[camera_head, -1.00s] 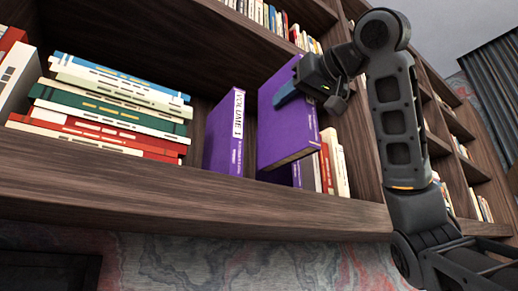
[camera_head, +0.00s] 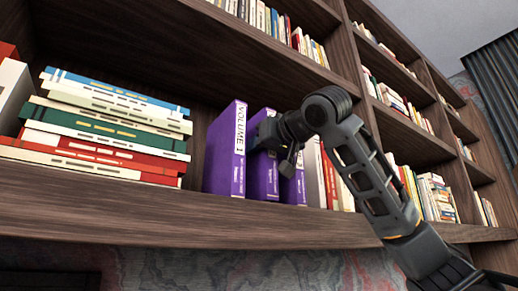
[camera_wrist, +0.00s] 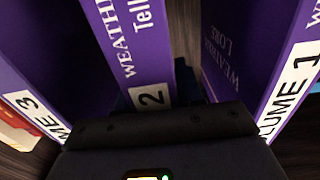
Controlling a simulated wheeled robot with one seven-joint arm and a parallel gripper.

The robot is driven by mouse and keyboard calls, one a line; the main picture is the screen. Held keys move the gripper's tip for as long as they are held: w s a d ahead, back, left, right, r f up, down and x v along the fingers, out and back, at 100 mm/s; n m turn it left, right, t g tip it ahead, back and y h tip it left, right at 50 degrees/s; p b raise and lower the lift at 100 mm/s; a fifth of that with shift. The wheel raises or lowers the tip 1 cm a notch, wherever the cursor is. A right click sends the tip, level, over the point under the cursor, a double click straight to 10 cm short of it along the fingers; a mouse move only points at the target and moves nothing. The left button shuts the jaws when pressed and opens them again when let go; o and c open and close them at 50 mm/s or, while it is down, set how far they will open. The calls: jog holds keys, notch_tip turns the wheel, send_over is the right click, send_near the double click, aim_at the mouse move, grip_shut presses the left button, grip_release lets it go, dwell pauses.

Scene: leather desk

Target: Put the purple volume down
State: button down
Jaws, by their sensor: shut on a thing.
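The purple volume marked 2 (camera_wrist: 137,45) is upright in my gripper, between two other purple volumes. In the head view this held volume (camera_head: 262,178) has its lower edge at shelf level; whether it bears on the board I cannot tell. My gripper (camera_head: 258,140) is shut on its spine side and hides part of it. Volume 1 (camera_head: 224,155) stands to its left in the head view and on the right in the wrist view (camera_wrist: 250,50). Volume 3 (camera_wrist: 45,60) is on the other side, mostly behind my gripper in the head view (camera_head: 292,185).
The wooden shelf (camera_head: 130,205) carries a stack of lying books (camera_head: 100,125) at left, with a gap before volume 1. Red and white upright books (camera_head: 330,180) stand right of the purple volumes. An upper shelf board (camera_head: 270,45) runs above.

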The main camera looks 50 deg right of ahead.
jog(key=shift+a+f, duration=0.1)
jog(key=shift+f, duration=0.35)
jog(key=shift+f, duration=0.15)
jog(key=c, duration=0.7)
grip_release()
jog(key=shift+s, duration=0.15)
jog(key=b+v, duration=0.3)
jog(key=v, duration=0.8)
jog(key=shift+s+a, duration=0.15)
jog(key=shift+s, duration=0.15)
